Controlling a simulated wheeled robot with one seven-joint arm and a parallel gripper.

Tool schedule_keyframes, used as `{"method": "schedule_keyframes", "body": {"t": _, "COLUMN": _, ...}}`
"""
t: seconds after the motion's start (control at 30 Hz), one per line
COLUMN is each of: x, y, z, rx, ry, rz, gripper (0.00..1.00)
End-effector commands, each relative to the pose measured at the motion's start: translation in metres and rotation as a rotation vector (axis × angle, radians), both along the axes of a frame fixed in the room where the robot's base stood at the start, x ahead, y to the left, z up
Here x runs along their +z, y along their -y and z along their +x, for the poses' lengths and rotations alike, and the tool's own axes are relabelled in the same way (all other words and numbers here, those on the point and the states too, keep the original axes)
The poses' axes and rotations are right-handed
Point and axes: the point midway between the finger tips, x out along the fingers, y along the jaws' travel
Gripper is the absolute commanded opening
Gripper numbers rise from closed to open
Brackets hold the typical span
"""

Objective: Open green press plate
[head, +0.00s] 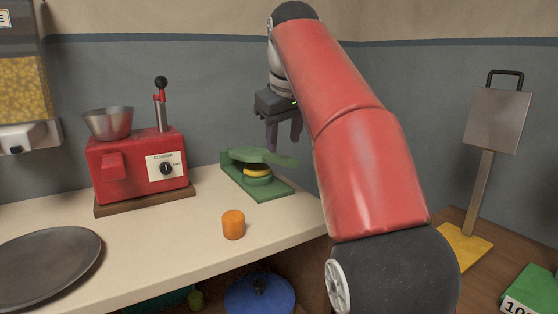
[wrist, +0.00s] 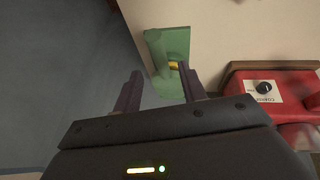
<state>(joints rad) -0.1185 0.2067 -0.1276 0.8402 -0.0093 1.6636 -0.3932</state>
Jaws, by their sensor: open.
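The green press (head: 277,193) stands on the counter near its right end. Its green top plate (head: 255,155) lies over a yellow disc (head: 257,171) on a round green base, with a handle sticking out to the right. My gripper (head: 284,146) is open and empty, fingers pointing down, just above and behind the press plate. In the wrist view, the press (wrist: 168,42) shows beyond my gripper (wrist: 161,80), and the right finger overlaps part of it. I cannot tell whether a finger touches the plate.
A red machine (head: 137,170) with a metal bowl and lever stands to the left of the press. An orange cylinder (head: 233,225) is in front of it, and a dark round plate (head: 45,270) is at front left. The wall (head: 215,100) is close behind the press.

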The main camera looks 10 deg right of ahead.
Motion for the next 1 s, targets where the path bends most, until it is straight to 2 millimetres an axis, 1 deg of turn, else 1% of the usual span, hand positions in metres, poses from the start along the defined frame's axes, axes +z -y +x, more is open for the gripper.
{"method": "schedule_keyframes", "body": {"t": 0.03, "x": -0.013, "y": 0.0, "z": 0.004, "rx": 0.0, "ry": -0.002, "rz": 0.0, "gripper": 0.41}}
{"method": "schedule_keyframes", "body": {"t": 0.1, "x": -0.024, "y": 0.001, "z": 0.009, "rx": 0.0, "ry": -0.002, "rz": 0.0, "gripper": 0.41}}
{"method": "schedule_keyframes", "body": {"t": 0.3, "x": -0.044, "y": 0.002, "z": 0.019, "rx": -0.001, "ry": -0.001, "rz": 0.0, "gripper": 0.41}}
{"method": "schedule_keyframes", "body": {"t": 0.43, "x": -0.049, "y": 0.002, "z": 0.022, "rx": -0.001, "ry": 0.001, "rz": 0.001, "gripper": 0.41}}
{"method": "schedule_keyframes", "body": {"t": 0.67, "x": -0.049, "y": 0.002, "z": 0.023, "rx": -0.001, "ry": 0.001, "rz": 0.001, "gripper": 0.41}}
{"method": "schedule_keyframes", "body": {"t": 0.77, "x": -0.049, "y": 0.002, "z": 0.022, "rx": -0.001, "ry": 0.001, "rz": 0.001, "gripper": 0.31}}
{"method": "schedule_keyframes", "body": {"t": 1.0, "x": -0.049, "y": 0.002, "z": 0.022, "rx": -0.001, "ry": 0.001, "rz": 0.0, "gripper": 0.0}}
